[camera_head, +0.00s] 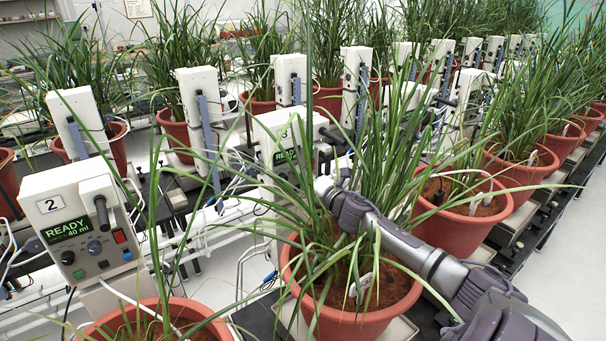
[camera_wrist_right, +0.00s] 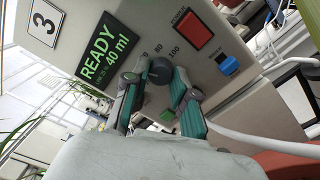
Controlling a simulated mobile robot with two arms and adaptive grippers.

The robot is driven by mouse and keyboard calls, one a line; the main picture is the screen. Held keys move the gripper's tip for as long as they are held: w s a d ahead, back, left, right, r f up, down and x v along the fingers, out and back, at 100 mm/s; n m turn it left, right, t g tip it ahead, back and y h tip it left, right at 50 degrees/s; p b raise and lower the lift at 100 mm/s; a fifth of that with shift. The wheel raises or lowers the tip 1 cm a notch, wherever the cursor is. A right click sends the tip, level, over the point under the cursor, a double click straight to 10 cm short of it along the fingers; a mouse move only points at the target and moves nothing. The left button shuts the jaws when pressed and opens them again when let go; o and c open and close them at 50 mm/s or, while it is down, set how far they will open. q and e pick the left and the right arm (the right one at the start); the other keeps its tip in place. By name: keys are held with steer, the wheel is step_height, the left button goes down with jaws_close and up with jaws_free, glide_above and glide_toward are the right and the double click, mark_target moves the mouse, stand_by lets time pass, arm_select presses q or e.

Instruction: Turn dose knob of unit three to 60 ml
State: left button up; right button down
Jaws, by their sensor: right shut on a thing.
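Unit three (camera_wrist_right: 240,90) fills the right wrist view, tilted, with its label "3" and a green display (camera_wrist_right: 108,50) reading "READY" and "40 ml". Its dark round dose knob (camera_wrist_right: 161,70) has printed marks, with 80 and 100 legible. My right gripper (camera_wrist_right: 158,82) has one finger on each side of the knob and is shut on it. In the head view unit three (camera_head: 285,125) stands behind the leaves, its display partly covered. My right arm reaches it from the right, past a plant; the fingertips and knob are hidden there. My left gripper is not in view.
A red button (camera_wrist_right: 192,31), a blue switch (camera_wrist_right: 227,63) and a green button (camera_wrist_right: 168,115) sit close around the knob. A plant in a red pot (camera_head: 350,320) stands under my right arm, its leaves crossing it. Unit two (camera_head: 80,225) stands at the left.

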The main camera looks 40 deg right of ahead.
steer(key=shift+m+p, duration=0.7)
steer(key=shift+m, duration=1.4)
steer(key=c, duration=0.9)
jaws_free()
steer(key=s, duration=0.4)
steer(key=s+a, duration=0.1)
steer(key=s, duration=0.7)
steer(key=shift+a, duration=0.15)
